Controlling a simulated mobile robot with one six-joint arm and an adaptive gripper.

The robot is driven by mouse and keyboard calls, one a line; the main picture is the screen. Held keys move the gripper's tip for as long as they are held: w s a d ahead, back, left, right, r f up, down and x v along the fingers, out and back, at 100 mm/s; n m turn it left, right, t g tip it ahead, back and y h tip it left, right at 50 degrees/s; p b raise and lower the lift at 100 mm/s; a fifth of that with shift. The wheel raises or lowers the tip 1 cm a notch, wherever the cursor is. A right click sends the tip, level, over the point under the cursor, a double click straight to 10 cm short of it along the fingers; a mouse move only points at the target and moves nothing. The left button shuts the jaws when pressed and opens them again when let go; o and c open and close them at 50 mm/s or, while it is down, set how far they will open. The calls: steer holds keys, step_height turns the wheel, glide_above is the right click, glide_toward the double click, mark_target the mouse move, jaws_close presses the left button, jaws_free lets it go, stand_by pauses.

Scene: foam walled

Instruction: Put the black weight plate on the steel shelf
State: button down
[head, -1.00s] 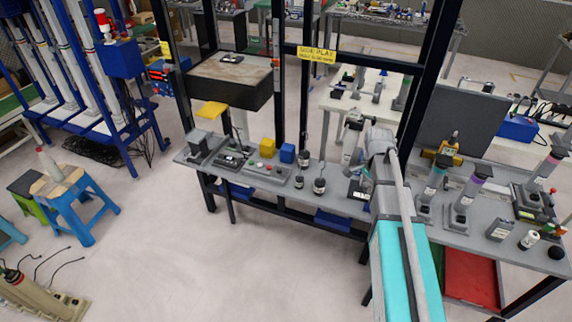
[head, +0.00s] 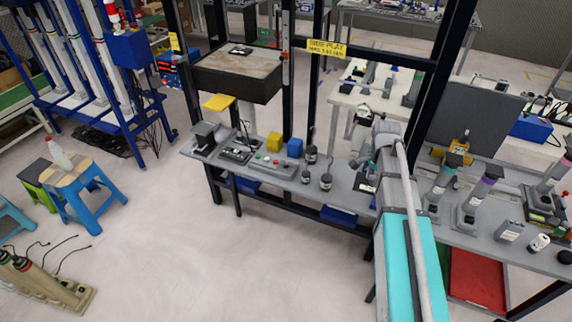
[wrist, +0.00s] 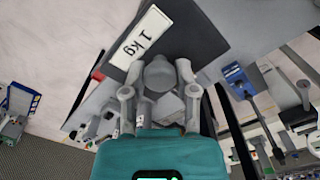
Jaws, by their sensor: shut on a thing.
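In the wrist view my gripper (wrist: 159,72) has its fingers closed around a rounded grey knob. A dark plate with a white "1 kg" label, the black weight plate (wrist: 195,28), lies just beyond the fingertips. The knob appears to belong to it, but the join is hidden. In the head view my arm covers the gripper, and I cannot make out the plate there. The grey bench top (head: 335,195) is the surface that looks most like the steel shelf, and my arm reaches over it. I cannot tell whether the plate touches any surface.
Yellow (head: 274,142) and blue (head: 294,147) blocks and small dark weights (head: 311,153) stand on the bench left of my arm. Column devices (head: 478,195) crowd its right. Dark uprights (head: 287,75) rise behind.

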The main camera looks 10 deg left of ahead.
steer(key=w+a+f+b, duration=0.2)
steer(key=w+f+b, duration=0.6)
steer(key=w, duration=0.4)
steer(key=shift+w+a+f+m, duration=0.3)
steer(key=shift+w+f, duration=0.05)
steer(key=shift+w, duration=0.05)
steer(key=shift+f+b, duration=0.15)
steer(key=shift+b, duration=0.2)
step_height(320, 180, down, 6)
steer(key=b, duration=0.6)
stand_by(0.3)
steer(key=shift+f+b, duration=1.85)
steer(key=shift+f, duration=0.15)
